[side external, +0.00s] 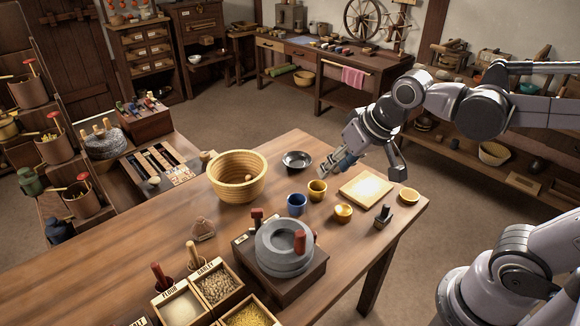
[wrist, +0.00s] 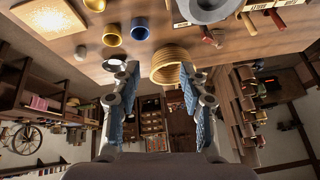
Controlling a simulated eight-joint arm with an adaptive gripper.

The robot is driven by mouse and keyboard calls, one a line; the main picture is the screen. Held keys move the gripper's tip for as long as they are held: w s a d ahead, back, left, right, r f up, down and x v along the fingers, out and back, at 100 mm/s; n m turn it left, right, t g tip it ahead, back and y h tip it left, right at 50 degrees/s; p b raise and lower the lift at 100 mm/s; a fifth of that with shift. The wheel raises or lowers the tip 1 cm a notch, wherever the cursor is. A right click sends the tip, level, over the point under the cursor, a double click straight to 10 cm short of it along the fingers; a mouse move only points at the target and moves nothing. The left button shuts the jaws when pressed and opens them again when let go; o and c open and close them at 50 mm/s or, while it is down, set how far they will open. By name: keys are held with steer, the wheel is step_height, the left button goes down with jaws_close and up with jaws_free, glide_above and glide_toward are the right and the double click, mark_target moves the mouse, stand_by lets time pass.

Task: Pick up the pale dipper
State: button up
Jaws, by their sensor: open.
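I cannot pick out the pale dipper with certainty. A small pale rounded thing (side external: 248,178) shows inside the coiled straw basket (side external: 232,190), and most of it is hidden by the basket. The basket also shows in the wrist view (wrist: 166,72). My gripper (side external: 337,165) is open and empty, above the far side of the table, to the right of the basket and near the dark bowl (side external: 297,161). In the wrist view my gripper's fingers (wrist: 158,70) are spread, with the basket beyond and between them.
A blue cup (side external: 296,204), a yellow cup (side external: 317,190) and a small yellow bowl (side external: 343,213) stand near my gripper. A pale board (side external: 366,188) lies to the right. The stone quern (side external: 283,250) and grain boxes (side external: 217,284) are in front. Bare table lies left of the basket.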

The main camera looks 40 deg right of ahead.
steer(key=w+a+r+m+g, duration=0.1)
steer(key=w+a+m+g, duration=0.15)
steer(key=w+a, duration=0.45)
steer(key=m+g+h, duration=0.2)
steer(key=m+g, duration=0.1)
steer(key=m, duration=0.8)
glide_above(190, 246)
steer(key=shift+n, duration=0.25)
step_height(190, 246, down, 14)
steer(key=shift+f, duration=0.1)
steer(key=shift+a+f, duration=0.35)
steer(key=shift+f, duration=0.3)
steer(key=f, duration=0.5)
steer(key=shift+d, duration=0.3)
steer(key=shift+w+d+f, duration=0.1)
steer(key=shift+f, duration=0.8)
steer(key=shift+w+d+f, duration=0.15)
steer(key=shift+f, duration=0.7)
steer(key=shift+w+d+f, duration=0.1)
steer(key=shift+f, duration=0.8)
jaws_close()
